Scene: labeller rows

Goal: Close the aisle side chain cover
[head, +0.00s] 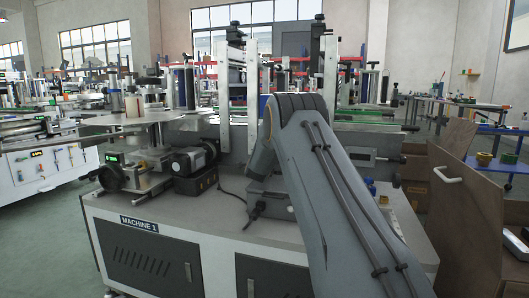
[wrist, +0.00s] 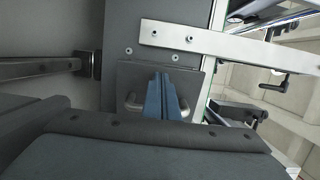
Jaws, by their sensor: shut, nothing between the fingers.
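My gripper (wrist: 163,80) shows in the wrist view as two blue fingers pressed together, with nothing between them. Beyond the fingers is a dark grey plate (wrist: 128,75) with screws. Rounded grey ends of what looks like a handle (wrist: 133,103) show on both sides of the fingers. The plate may be the chain cover, but I cannot tell for certain, nor whether the fingers touch it.
A pale metal bar (wrist: 235,43) crosses above the plate in the wrist view. In the head view a motor (head: 190,160) and a round disc table (head: 145,131) are on the left of the machine. A brown cabinet (head: 470,215) stands on the right. Open floor lies at the left.

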